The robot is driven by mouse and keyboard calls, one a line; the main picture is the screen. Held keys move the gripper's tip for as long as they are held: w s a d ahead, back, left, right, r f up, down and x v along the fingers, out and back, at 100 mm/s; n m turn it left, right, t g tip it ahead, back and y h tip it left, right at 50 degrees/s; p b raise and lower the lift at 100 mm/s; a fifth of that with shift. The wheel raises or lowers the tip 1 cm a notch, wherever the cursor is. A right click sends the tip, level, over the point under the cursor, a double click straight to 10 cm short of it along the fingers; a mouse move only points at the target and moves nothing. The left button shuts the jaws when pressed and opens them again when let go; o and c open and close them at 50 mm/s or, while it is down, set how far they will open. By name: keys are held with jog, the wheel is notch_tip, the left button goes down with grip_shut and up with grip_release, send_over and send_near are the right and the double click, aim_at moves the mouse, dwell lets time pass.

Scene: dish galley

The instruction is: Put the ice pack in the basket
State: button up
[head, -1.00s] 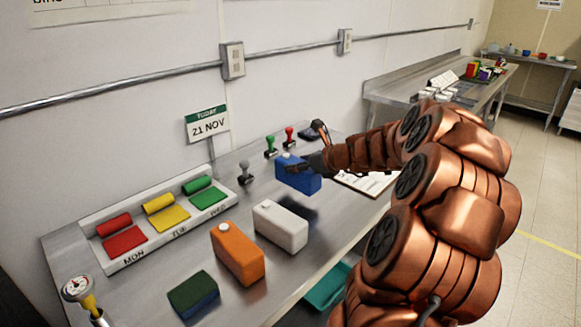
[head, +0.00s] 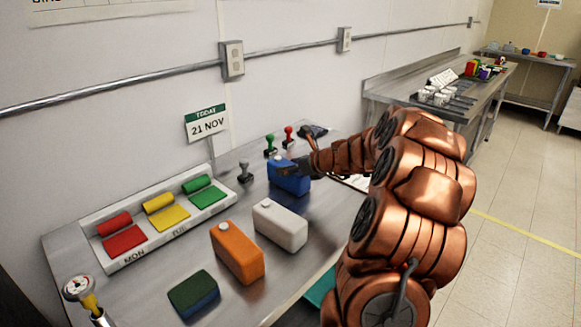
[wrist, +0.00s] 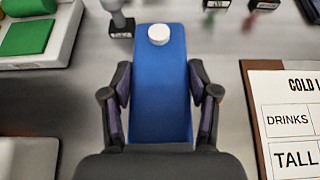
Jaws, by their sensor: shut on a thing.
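A blue block-shaped pack with a white cap (head: 288,180), likely the ice pack, is at the far part of the steel table. My gripper (head: 293,167) is shut on it from the right. In the wrist view the blue pack (wrist: 160,90) lies between the two fingers (wrist: 160,105), its cap at the far end. I cannot tell whether it touches the table. A teal container (head: 321,286), possibly the basket, shows below the table's front edge, mostly hidden by my arm.
A white capped block (head: 280,226), an orange one (head: 237,252) and a green-and-blue sponge (head: 194,294) stand nearer. Stamps (head: 270,147) stand behind the blue pack. A clipboard (wrist: 285,120) lies to its right. A day tray (head: 160,223) is at the left.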

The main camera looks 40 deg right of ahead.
jog(key=shift+f, duration=0.15)
jog(key=o, duration=1.5)
